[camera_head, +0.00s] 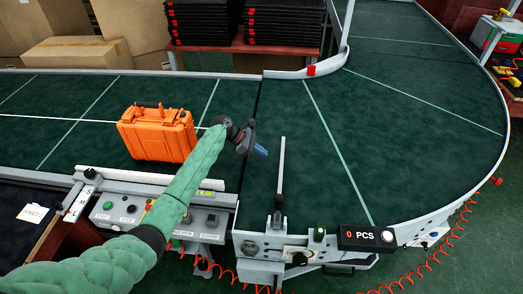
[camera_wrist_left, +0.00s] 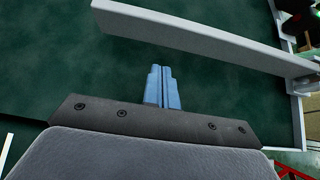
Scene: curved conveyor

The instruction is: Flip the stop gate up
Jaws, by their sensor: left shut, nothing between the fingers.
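The stop gate is a long pale bar (camera_head: 281,168) on the near edge of the conveyor, hinged at a bracket (camera_head: 276,219). In the head view it extends from the bracket toward the far side; I cannot tell its exact tilt. In the left wrist view the bar (camera_wrist_left: 190,36) crosses the upper part of the picture, ahead of the fingertips. My left gripper (camera_head: 262,151) is over the belt, left of the gate, with its blue fingers (camera_wrist_left: 161,70) shut together and empty. A gap shows between fingers and bar. My right gripper is not in view.
An orange case (camera_head: 158,133) sits on the belt (camera_head: 60,105) left of my arm. A control box with buttons (camera_head: 130,211) and a "0 PCS" display (camera_head: 367,237) line the near edge. The curved belt right of the gate is clear.

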